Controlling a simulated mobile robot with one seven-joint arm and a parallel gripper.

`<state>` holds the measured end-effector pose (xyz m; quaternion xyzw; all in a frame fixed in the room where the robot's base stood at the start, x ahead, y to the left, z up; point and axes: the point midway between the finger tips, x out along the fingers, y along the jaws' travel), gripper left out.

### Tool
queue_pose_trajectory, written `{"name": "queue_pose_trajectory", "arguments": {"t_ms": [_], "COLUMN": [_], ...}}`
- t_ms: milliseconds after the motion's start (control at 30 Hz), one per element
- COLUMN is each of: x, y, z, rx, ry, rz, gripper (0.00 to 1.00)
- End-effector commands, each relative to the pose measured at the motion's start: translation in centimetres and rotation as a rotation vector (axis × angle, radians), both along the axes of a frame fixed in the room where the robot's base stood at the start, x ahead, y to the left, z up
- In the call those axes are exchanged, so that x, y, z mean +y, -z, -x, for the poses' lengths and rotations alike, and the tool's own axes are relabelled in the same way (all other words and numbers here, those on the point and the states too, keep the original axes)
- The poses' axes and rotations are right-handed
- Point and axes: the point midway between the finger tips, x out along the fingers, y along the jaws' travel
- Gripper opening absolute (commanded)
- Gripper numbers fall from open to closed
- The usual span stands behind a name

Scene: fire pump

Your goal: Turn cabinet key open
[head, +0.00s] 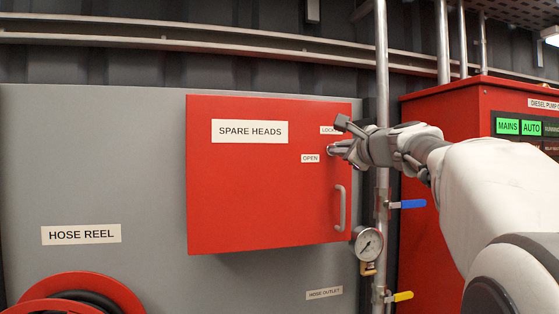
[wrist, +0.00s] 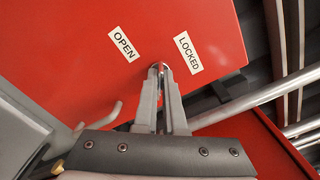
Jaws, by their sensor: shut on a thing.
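The red "SPARE HEADS" cabinet (head: 262,190) hangs on a grey panel with its door closed. My gripper (head: 337,148) reaches in from the right to the lock area at the door's upper right. In the wrist view my gripper's fingertips (wrist: 160,70) are close together on the small key, which they mostly hide. The "OPEN" label (head: 310,158) is left of the fingertips, and it also shows in the wrist view (wrist: 123,43). The "LOCKED" label (wrist: 188,53) shows whole in the wrist view; in the head view my gripper partly covers it. The key's exact angle cannot be told.
A grey door handle (head: 341,208) sits below the lock. Right of the cabinet are a vertical pipe (head: 382,80), a pressure gauge (head: 368,243), a blue lever (head: 412,204) and a yellow lever (head: 402,296). A red diesel pump panel (head: 440,105) stands further right, behind my arm.

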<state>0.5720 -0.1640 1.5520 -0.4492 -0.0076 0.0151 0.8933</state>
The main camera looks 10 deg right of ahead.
Motion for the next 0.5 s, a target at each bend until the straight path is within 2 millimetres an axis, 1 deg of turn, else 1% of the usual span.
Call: {"name": "queue_pose_trajectory", "arguments": {"t_ms": [33,300,500], "x": [0.04,0.07,0.09], "y": [0.38,0.41,0.39], "z": [-0.01,-0.03,-0.01], "rx": [-0.003,-0.012,-0.017], "ry": [-0.001,0.0,0.0], "rz": [0.044,0.295,0.451], "gripper": [0.0,0.0,0.0]}}
